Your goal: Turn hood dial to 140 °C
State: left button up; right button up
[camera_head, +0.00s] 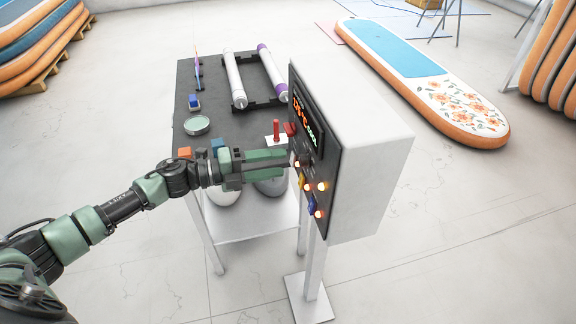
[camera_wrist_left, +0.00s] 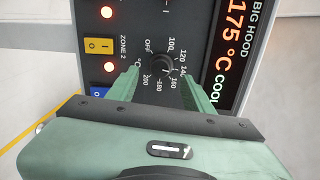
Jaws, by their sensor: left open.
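The hood dial (camera_wrist_left: 160,61) is a dark round knob on the dark control panel, ringed by marks from OFF and 100 to 200. Its pointer direction is too small to tell. The display (camera_wrist_left: 232,55) beside it reads 175 °C under the words BIG HOOD. My left gripper (camera_wrist_left: 161,78) is open, with one green finger on each side of the dial; I cannot tell whether they touch it. In the head view my left gripper (camera_head: 290,164) reaches the panel face (camera_head: 322,172) from the left, and its fingers partly hide the dial area. My right gripper is in neither view.
The panel fronts a white box (camera_head: 370,150) on a post. Lit lamps, a yellow switch (camera_wrist_left: 99,46) and a blue switch sit near the dial. Behind my arm is a dark-topped table (camera_head: 218,75) with rollers (camera_head: 234,80) and small items. A paddle board (camera_head: 425,80) lies on the floor.

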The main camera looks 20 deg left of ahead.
pick_arm(q)
jog(key=v, duration=0.3)
jog(key=shift+b, duration=0.35)
